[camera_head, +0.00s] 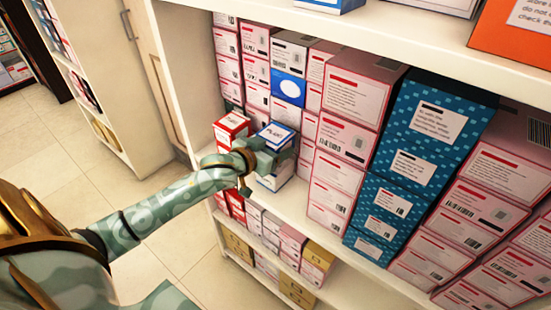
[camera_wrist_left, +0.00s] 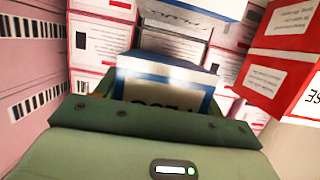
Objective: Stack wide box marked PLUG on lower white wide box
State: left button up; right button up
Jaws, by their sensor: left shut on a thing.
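My left gripper (camera_head: 258,160) is shut on the wide box marked PLUG (camera_head: 276,132), a white box with blue edges. In the left wrist view the box (camera_wrist_left: 165,92) is between the fingers, its lettering upside down. The lower white wide box (camera_head: 274,180), also blue-edged, is under the gripper in the head view, partly hidden by it. In the left wrist view a white blue-edged box (camera_wrist_left: 195,10), likely this one, shows at the top, with shelf boxes visible between it and the held box. They look apart. My right gripper is not in view.
A red box stack (camera_head: 231,125) stands close to the left of the held box. Pink-and-white boxes (camera_head: 341,140) stand in stacks on the right and behind, with teal boxes (camera_head: 420,130) farther right. The shelf edge (camera_head: 290,228) runs below, and open floor lies to the left.

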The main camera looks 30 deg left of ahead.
pick_arm(q)
jog(key=f+b, duration=0.2)
jog(key=f, duration=0.2)
jog(key=shift+w, duration=0.2)
jog(key=shift+r, duration=0.2)
jog(key=shift+f, duration=0.1)
jog(key=o, duration=1)
jog(key=shift+o, duration=0.2)
